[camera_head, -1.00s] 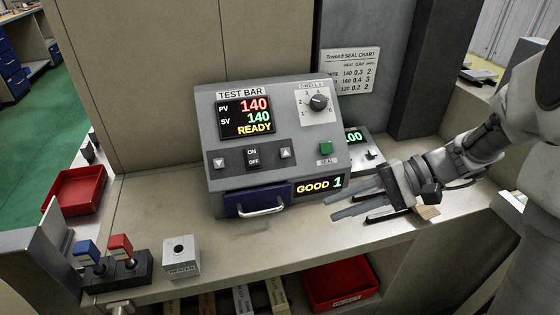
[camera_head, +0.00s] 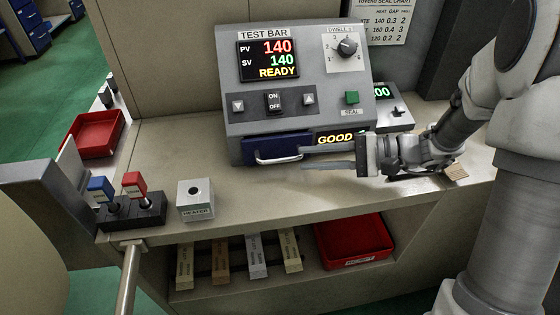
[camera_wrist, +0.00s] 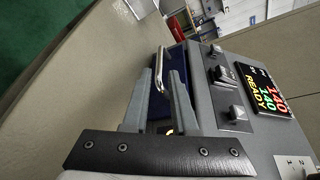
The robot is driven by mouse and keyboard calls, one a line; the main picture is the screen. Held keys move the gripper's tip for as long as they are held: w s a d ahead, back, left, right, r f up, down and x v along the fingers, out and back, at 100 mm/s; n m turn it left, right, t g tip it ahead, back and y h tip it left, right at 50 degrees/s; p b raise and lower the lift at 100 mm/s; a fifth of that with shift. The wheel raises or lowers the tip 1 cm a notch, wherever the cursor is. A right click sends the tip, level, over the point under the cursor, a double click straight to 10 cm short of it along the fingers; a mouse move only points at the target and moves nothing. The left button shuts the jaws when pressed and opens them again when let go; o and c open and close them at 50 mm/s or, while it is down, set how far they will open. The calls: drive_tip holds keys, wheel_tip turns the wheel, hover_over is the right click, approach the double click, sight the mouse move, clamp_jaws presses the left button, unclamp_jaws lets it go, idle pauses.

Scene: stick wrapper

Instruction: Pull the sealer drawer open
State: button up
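The sealer (camera_head: 297,95) is a grey box with a display reading 140, 140, READY. Its blue drawer (camera_head: 262,147) is shut flush at the lower front left and has a silver bar handle (camera_head: 278,160). My gripper (camera_head: 304,158) is open, its fingers pointing left, with the tips at the handle's right end. In the wrist view the handle (camera_wrist: 177,92) runs lengthwise between the two open fingers (camera_wrist: 162,74). Whether either finger touches it, I cannot tell. My gripper partly covers the GOOD display.
The bench in front of the drawer is clear. A lower shelf holds several bars and a red bin (camera_head: 352,242).

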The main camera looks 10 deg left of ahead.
sight(287, 159)
drive_tip(key=b+x, duration=0.1)
drive_tip(key=x, duration=0.6)
clamp_jaws()
idle(1.3)
